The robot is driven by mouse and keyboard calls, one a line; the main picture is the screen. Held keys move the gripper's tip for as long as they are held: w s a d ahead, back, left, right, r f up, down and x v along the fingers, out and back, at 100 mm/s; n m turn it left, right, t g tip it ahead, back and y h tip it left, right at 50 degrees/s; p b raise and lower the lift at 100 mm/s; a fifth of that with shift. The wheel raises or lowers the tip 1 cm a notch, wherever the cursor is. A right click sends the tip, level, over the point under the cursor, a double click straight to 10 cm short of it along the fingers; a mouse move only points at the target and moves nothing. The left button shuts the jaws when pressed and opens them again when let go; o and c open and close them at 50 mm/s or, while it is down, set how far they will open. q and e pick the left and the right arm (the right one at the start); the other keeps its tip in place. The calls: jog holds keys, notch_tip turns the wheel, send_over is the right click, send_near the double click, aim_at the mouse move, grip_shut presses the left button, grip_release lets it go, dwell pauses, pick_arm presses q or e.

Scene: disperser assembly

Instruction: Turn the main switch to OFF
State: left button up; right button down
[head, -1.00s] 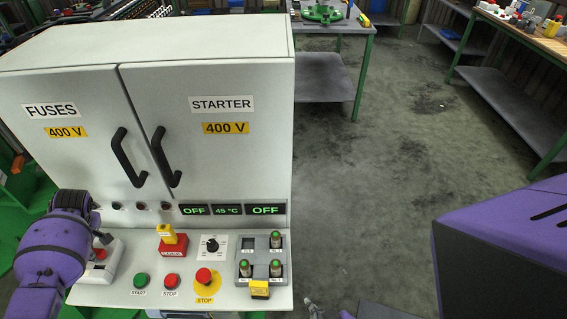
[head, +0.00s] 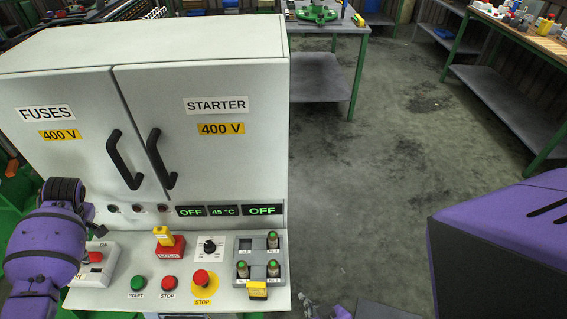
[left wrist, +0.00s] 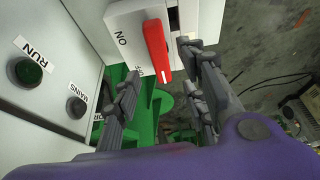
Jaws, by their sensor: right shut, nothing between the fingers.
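The main switch is a pale box (head: 105,268) at the left end of the sloping control panel, with a red handle (head: 96,257). In the left wrist view the red handle (left wrist: 157,50) stands on the box (left wrist: 125,22), beside an ON label and a partly hidden second label. My left gripper (left wrist: 160,68) is open and empty, its fingers spread on either side of the handle's end. I cannot tell whether either finger touches it. In the head view my purple left arm hides part of the box. My right gripper (head: 310,307) is shut and empty at the bottom edge, largely cut off.
The panel also bears a green START button (head: 138,283), red STOP buttons (head: 201,278), a yellow-and-red lock (head: 166,243) and a black rotary knob (head: 209,246). Cabinet doors (head: 200,100) with black handles rise behind. Displays (head: 191,211) read OFF.

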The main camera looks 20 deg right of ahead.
pick_arm(q)
jog(key=v, duration=0.6)
jog(key=shift+r, duration=0.2)
jog(key=shift+s+d, duration=0.1)
jog(key=shift+d, duration=0.1)
jog(key=s+d+f+m+h, duration=0.1)
jog(key=s+d+f+m, duration=0.2)
jog(key=s, duration=0.5)
jog(key=s+d+f+m, duration=0.1)
jog(key=s+f+m, duration=0.1)
jog(key=s+f, duration=0.4)
jog(key=s+d+f+m+h, duration=0.1)
jog(key=s+f+m, duration=0.15)
jog(key=s, duration=0.65)
jog(key=s+d+r+m+t+h, duration=0.1)
jog(key=s+d+r+m, duration=0.15)
jog(key=s, duration=0.75)
jog(key=s+d+r+m, duration=0.1)
jog(key=s+r+m, duration=0.25)
jog(key=s, duration=0.65)
jog(key=w+d+f+t, duration=0.2)
jog(key=w+f+t, duration=0.1)
jog(key=f, duration=0.3)
jog(key=w+d+f+t+h, duration=0.1)
jog(key=w+d+f+t, duration=0.1)
jog(key=f, duration=0.4)
jog(key=shift+w+d+f+t, duration=0.25)
jog(key=shift+w+t, duration=0.45)
jog(key=shift+w, duration=0.5)
jog(key=shift+m, duration=0.25)
